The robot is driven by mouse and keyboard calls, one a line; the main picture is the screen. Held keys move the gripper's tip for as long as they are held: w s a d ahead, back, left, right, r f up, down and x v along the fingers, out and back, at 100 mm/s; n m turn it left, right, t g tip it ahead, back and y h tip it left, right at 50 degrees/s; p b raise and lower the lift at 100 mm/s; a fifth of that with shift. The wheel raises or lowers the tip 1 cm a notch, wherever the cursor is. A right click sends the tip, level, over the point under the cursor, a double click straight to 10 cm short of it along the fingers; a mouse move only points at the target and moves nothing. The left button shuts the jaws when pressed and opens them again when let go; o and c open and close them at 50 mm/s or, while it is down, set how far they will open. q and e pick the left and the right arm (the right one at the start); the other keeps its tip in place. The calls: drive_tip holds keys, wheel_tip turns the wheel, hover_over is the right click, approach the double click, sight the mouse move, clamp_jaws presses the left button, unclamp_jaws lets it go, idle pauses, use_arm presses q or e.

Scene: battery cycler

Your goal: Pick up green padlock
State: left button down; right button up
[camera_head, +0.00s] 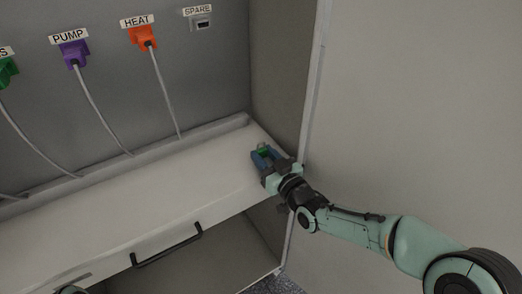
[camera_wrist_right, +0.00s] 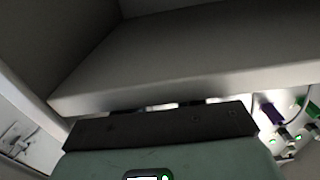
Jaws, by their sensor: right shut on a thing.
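The green padlock (camera_head: 263,149) is at the right end of the white shelf. Only a small green part of it shows between the blue fingers of my right gripper (camera_head: 264,154). My right gripper is shut on it, and the fingers hide most of it. I cannot tell whether the padlock touches the shelf. In the right wrist view the dark gripper body (camera_wrist_right: 165,124) fills the lower middle, and the padlock is not visible there. Of my left arm only a small rounded piece shows at the bottom left edge of the head view; its gripper is not visible.
The white shelf (camera_head: 140,205) is otherwise clear, with a dark handle (camera_head: 166,246) on its front. Purple (camera_head: 74,52), orange (camera_head: 143,37) and green plugs (camera_head: 7,71) with hanging cables are on the back panel. The SPARE socket (camera_head: 201,23) is empty. A side wall (camera_head: 290,75) stands close to my right gripper.

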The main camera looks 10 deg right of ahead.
drive_tip(key=shift+r, duration=0.15)
drive_tip(key=shift+r+p, duration=0.9)
drive_tip(key=shift+r, duration=1)
drive_tip(key=shift+s, duration=0.1)
drive_tip(key=shift+v, duration=1.5)
drive_tip(key=v, duration=0.8)
drive_tip(key=shift+s+d, duration=0.15)
drive_tip(key=shift+s, duration=0.25)
